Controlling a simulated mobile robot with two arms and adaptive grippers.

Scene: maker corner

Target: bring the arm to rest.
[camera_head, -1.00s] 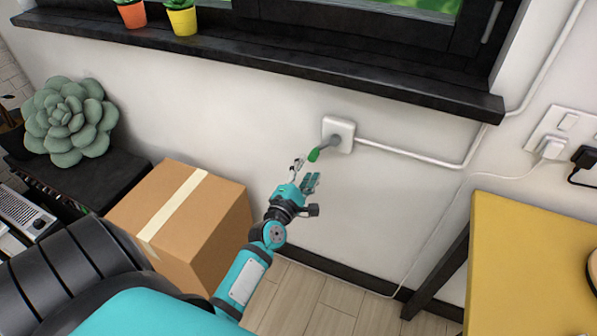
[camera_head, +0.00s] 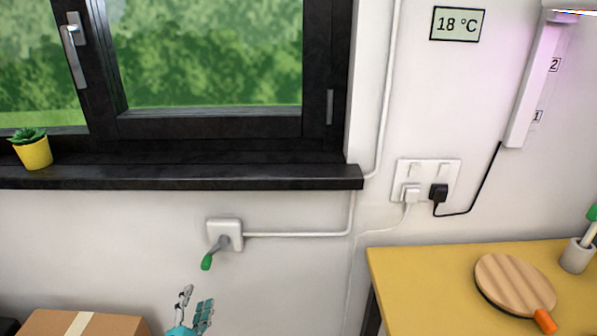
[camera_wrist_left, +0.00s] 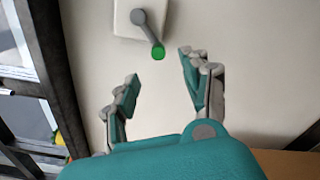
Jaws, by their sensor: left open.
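My left gripper (camera_head: 193,311) shows at the bottom of the head view, below the white wall box with a green-tipped grey lever (camera_head: 207,261). Its fingers are apart with nothing between them. In the left wrist view the open fingers (camera_wrist_left: 160,80) point at the wall, and the lever (camera_wrist_left: 143,30) is ahead of them, apart from both. The lever hangs down from its box (camera_head: 232,229). Most of my left arm is out of the head view. My right gripper is not in view.
A cardboard box (camera_head: 75,325) is at the lower left. The yellow table (camera_head: 420,290) with a round wooden board (camera_head: 515,285) stands at the right. The dark windowsill (camera_head: 200,177) juts out above the lever. Bare wall lies between lever and table.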

